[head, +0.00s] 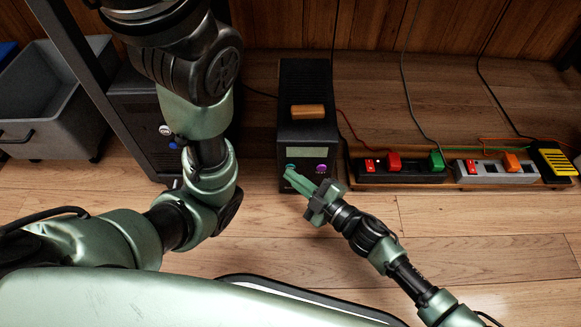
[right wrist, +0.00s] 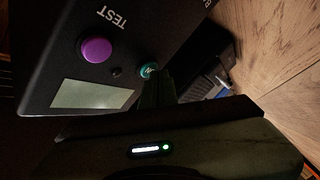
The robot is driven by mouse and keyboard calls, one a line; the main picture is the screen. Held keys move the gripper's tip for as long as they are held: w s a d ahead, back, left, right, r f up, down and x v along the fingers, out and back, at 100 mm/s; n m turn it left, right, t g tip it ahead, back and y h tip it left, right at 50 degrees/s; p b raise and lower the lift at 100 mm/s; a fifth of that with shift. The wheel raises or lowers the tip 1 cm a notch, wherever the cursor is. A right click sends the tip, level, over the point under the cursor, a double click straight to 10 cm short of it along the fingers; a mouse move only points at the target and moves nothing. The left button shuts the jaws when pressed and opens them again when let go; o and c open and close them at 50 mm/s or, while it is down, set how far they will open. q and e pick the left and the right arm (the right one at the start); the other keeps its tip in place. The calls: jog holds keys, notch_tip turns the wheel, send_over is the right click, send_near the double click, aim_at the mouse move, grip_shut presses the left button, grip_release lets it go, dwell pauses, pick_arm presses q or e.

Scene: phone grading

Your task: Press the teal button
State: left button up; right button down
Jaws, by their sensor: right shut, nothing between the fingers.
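A black box-shaped device (head: 308,110) stands on the floor by the wooden wall. Its front has a pale display (head: 306,154), a teal button (head: 291,167) and a purple button (head: 321,168). My right gripper (head: 290,176) is shut and empty, with its green fingertips just at the teal button. In the right wrist view the teal button (right wrist: 149,69) sits right at the tip of the fingers (right wrist: 158,88), which partly cover it. I cannot tell whether they touch. The purple button (right wrist: 96,49) is beside it, near the word TEST. My left gripper is not in view.
An orange-brown block (head: 308,111) lies on the device. To the right are power strips (head: 497,178) with red, green and orange plugs, a yellow-and-black adapter (head: 554,160) and cables. A grey bin (head: 45,110) and a dark cabinet (head: 140,128) stand left. The front floor is clear.

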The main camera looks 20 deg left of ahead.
jog(key=shift+w, duration=0.15)
dwell(0.4)
jog(key=shift+s+d+p, duration=0.2)
jog(key=shift+s+p, duration=0.25)
jog(key=shift+s, duration=0.4)
jog(key=s+p, duration=0.1)
jog(key=s, duration=0.1)
jog(key=s+d+p, duration=0.1)
jog(key=s, duration=0.2)
jog(key=shift+d, duration=0.15)
dwell(0.7)
